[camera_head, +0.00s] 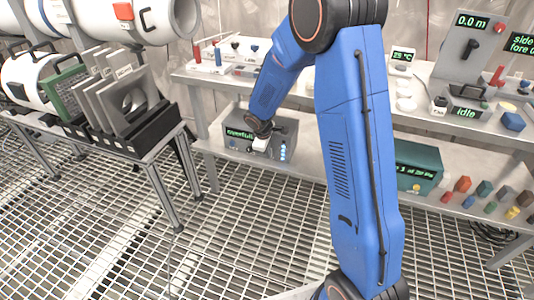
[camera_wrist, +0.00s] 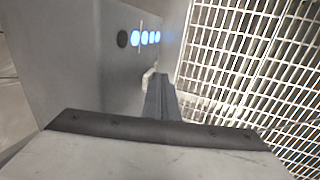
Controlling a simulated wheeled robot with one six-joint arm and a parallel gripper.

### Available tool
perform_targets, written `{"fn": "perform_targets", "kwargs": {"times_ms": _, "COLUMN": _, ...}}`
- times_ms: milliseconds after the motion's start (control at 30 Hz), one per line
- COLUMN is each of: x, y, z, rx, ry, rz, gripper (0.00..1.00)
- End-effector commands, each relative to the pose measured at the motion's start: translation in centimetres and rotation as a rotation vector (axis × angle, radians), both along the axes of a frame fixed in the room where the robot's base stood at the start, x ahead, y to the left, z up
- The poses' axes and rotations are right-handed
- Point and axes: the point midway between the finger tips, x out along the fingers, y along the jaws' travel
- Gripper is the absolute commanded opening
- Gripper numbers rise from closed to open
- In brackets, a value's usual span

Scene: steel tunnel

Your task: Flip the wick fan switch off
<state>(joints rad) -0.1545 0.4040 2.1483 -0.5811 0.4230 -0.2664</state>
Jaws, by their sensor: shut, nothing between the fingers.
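A grey box (camera_head: 288,131) with a green text display (camera_head: 240,133) and a column of blue lights (camera_head: 283,152) stands on the lower shelf. My gripper (camera_head: 260,150) is at the front of this box, left of the lights, and hides part of its face. In the wrist view my gripper (camera_wrist: 158,77) is shut and empty, its tips close to the box front (camera_wrist: 112,75). A small pale part (camera_wrist: 148,77) shows beside the tips; it may be the switch, but I cannot tell its position or whether I touch it. One round light is dark; several are lit blue.
A two-level bench holds a teal box (camera_head: 418,165) and several coloured blocks below, with instruments above. A left table (camera_head: 130,160) carries upright grey plates in a dark rack. The grated floor (camera_head: 240,230) between them is clear.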

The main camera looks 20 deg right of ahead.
Motion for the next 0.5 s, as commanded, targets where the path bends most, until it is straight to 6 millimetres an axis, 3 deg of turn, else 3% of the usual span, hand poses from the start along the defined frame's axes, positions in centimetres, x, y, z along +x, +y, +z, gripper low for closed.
{"fn": "perform_targets", "kwargs": {"times_ms": 500, "x": 0.1, "y": 0.0, "z": 1.2, "rx": 0.000, "ry": -0.003, "rz": 0.001, "gripper": 0.00}}
